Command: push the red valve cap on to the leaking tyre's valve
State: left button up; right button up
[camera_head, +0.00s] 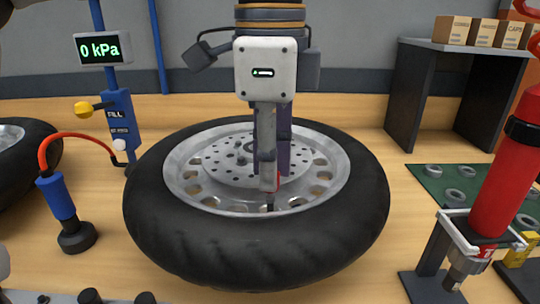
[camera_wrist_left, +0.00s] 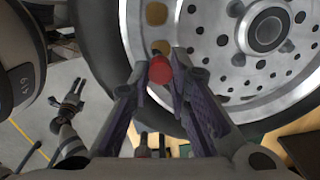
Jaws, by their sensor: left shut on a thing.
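The tyre (camera_head: 150,210) lies flat on its side around a silver wheel with round holes. My left gripper (camera_head: 268,186) points down over the near part of the rim (camera_head: 222,205). It is shut on the red valve cap (camera_wrist_left: 160,70), which sits between the fingertips in the left wrist view. In the head view the fingers hide most of the cap. A small dark stem-like shape (camera_head: 270,207) shows just below the fingertips. I cannot tell whether the cap touches it. In the wrist view a dark gripper (camera_wrist_left: 72,98), apparently my right one, is at the left.
A gauge (camera_head: 103,49) reading 0 kPa and a blue fill post (camera_head: 121,125) stand behind left. A red hose (camera_head: 75,137) runs to a blue handle (camera_head: 60,198). A red cylinder (camera_head: 500,175) in a stand is at right, near a green mat (camera_head: 432,181) with grey rings.

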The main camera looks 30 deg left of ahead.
pick_arm(q)
jog(key=shift+f, duration=0.25)
jog(key=o, duration=0.8)
notch_tip(320, 180, up, 11)
dwell(0.5)
